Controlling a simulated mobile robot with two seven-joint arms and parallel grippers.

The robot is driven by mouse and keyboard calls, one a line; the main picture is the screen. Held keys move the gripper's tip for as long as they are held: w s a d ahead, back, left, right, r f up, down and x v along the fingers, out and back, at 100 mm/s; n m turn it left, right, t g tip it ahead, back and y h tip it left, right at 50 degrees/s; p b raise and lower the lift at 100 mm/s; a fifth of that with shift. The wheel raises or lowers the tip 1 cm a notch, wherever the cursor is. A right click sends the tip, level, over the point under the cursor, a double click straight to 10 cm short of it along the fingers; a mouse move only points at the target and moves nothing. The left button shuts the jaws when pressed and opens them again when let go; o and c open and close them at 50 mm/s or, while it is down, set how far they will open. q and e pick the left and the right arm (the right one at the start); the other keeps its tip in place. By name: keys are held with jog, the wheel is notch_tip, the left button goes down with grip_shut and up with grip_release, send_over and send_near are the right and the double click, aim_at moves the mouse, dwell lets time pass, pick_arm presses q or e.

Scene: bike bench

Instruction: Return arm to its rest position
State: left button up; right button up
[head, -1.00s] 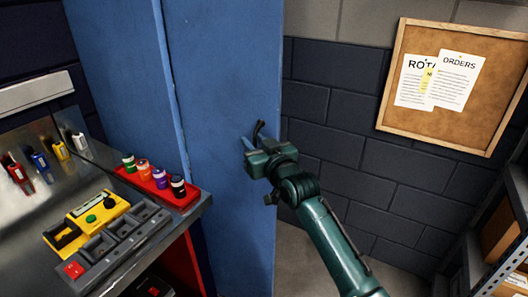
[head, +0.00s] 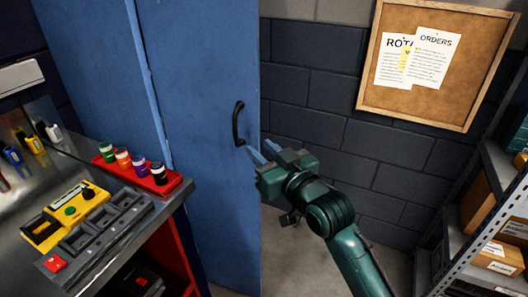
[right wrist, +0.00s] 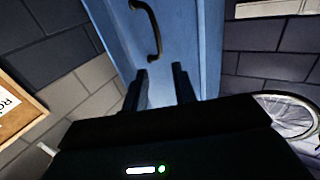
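My right gripper (head: 258,153) is open and empty, in front of the blue cabinet door, just right of and below the black door handle (head: 238,124). In the right wrist view its two dark fingers (right wrist: 160,84) stand apart with nothing between them. The handle (right wrist: 148,28) shows beyond the fingertips there, with a gap between. The right arm reaches in from the lower right. The blue cabinet (head: 200,60) looks shut. My left gripper is not in view.
A bench with a red tray (head: 172,184) of several small bottles and a yellow device (head: 52,236) stands at left. A metal shelf (head: 452,240) with boxes stands at right. A corkboard (head: 383,95) hangs on the brick wall. In the wrist view a bicycle wheel (right wrist: 290,112) shows at right.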

jog(key=s+d+f+m+h, duration=0.1)
jog(key=s+d+f, duration=0.15)
jog(key=f, duration=0.25)
jog(key=s+d+f+m+g+h, duration=0.1)
jog(key=s+d+f, duration=0.15)
jog(key=f, duration=0.25)
jog(key=s+d+f+m+h, duration=0.1)
jog(key=s+d+f+h, duration=0.15)
jog(key=f, duration=0.25)
jog(key=s+d+f+g+h, duration=0.1)
jog(key=s+d+f, duration=0.3)
jog(key=s+f, duration=0.2)
jog(key=s+d+f+g+h+p, duration=0.1)
jog(key=s+d+f+g, duration=0.1)
jog(key=s+f, duration=0.5)
jog(key=s+d, duration=0.1)
jog(key=s, duration=0.2)
jog(key=shift+s+d+m, duration=0.15)
jog(key=shift+d+m, duration=0.15)
jog(key=shift+d, duration=0.1)
jog(key=shift+a, duration=0.15)
